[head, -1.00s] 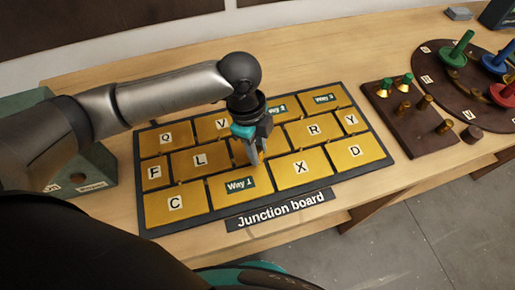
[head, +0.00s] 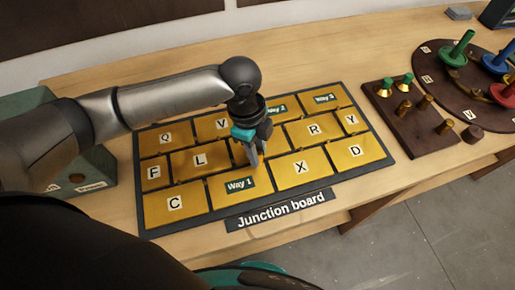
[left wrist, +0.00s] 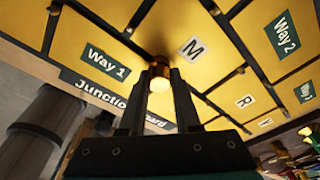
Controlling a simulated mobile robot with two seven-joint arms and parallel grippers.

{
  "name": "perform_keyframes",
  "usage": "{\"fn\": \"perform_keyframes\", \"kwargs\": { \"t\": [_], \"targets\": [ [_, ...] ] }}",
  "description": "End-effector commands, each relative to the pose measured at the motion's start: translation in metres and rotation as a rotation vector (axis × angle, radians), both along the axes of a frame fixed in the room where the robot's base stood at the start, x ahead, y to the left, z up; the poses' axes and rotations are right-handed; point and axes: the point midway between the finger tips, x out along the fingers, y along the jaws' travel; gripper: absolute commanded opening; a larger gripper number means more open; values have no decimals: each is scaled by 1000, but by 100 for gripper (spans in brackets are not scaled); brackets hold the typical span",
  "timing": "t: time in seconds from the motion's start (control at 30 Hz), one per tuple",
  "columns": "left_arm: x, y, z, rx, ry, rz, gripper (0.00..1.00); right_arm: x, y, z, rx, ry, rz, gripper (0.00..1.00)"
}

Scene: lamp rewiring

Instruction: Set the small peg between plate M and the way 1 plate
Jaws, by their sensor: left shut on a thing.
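My left gripper (head: 254,162) points down over the middle of the junction board and is shut on a small brass peg (left wrist: 160,84). The peg shows between the fingertips in the left wrist view, its far end at or close to the seam between plate M (left wrist: 193,48) and the way 1 plate (left wrist: 105,60). I cannot tell whether it touches both plates or is seated. In the head view the way 1 plate (head: 239,185) lies just in front of the fingers. The gripper hides the peg and the M label there. My right gripper is not in view.
The black-framed junction board (head: 190,222) carries several lettered gold plates with narrow gaps. A brown rack (head: 425,140) with brass and green-topped pegs stands to its right, beside a round dark board (head: 430,58) with coloured pieces. A green box (head: 95,175) stands at left.

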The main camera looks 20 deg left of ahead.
Motion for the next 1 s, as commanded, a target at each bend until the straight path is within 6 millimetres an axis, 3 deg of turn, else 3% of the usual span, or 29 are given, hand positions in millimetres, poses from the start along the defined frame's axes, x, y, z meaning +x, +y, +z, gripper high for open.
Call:
{"fn": "perform_keyframes", "kwargs": {
  "t": [0.03,0.33,0.67,0.77,1.0],
  "targets": [
    [0,0,-1,0,0,0,34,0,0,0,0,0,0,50],
    [0,0,0,0,1,0,66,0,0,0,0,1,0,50],
    [0,1,5,0,0,0,66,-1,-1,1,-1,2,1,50],
    [1,3,17,0,-1,0,66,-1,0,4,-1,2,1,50],
    [3,11,73,-1,-4,0,66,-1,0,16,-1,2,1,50]
  ]
}}
